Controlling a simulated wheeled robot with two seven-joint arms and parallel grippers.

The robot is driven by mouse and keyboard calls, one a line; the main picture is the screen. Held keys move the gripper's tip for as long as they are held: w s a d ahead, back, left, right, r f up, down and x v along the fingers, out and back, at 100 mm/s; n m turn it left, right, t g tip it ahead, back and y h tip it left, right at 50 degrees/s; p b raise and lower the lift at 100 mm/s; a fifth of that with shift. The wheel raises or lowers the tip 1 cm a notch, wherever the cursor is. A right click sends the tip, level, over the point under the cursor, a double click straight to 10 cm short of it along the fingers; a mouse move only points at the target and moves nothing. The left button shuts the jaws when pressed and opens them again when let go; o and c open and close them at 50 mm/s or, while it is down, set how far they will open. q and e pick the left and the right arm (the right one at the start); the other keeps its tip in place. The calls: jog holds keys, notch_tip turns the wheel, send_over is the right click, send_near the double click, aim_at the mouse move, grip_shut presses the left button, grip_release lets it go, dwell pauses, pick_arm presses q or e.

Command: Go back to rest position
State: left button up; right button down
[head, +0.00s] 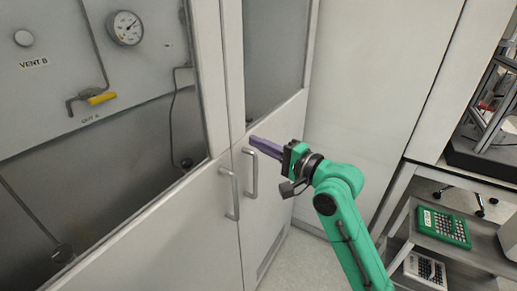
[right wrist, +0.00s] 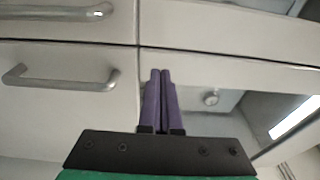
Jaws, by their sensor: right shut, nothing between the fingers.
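My right gripper (head: 252,140) reaches in on the green arm in the head view. Its purple fingers are together and empty, in front of the white cabinet doors near the upper end of a door handle (head: 251,173). In the right wrist view the two closed fingers (right wrist: 160,72) point at the cabinet front, beside the seam between panels, with a handle (right wrist: 62,80) to their left. I cannot tell whether the fingertips touch the cabinet. My left gripper is not in view.
A second handle (head: 231,194) sits on the left cabinet door. Behind the glass are a pressure gauge (head: 125,28) and a yellow-handled valve (head: 101,98). A grey cart (head: 452,250) with a green rack (head: 443,227) stands at the right. Some floor (head: 300,262) is clear below the arm.

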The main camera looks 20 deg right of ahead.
jog(key=s+d+f+n+g+h, duration=0.1)
jog(key=s+f+n+g+h, duration=0.2)
jog(key=f, duration=0.7)
jog(key=s+f+n+g+h, duration=0.25)
jog(key=s+f+n, duration=0.2)
jog(key=f, duration=0.45)
jog(key=s+d+f+n+g+h, duration=0.2)
jog(key=s+f+n+g, duration=0.15)
jog(key=s+f, duration=0.4)
jog(key=s+d+f+n+g+h, duration=0.1)
jog(key=s+d+f+n+g, duration=0.25)
jog(key=s+f, duration=0.4)
notch_tip(320, 180, down, 21)
jog(key=s+b, duration=0.2)
jog(key=s, duration=0.1)
jog(key=s+d+f+g+b, duration=0.1)
jog(key=s+d+f+g, duration=0.1)
jog(key=s+f, duration=1.5)
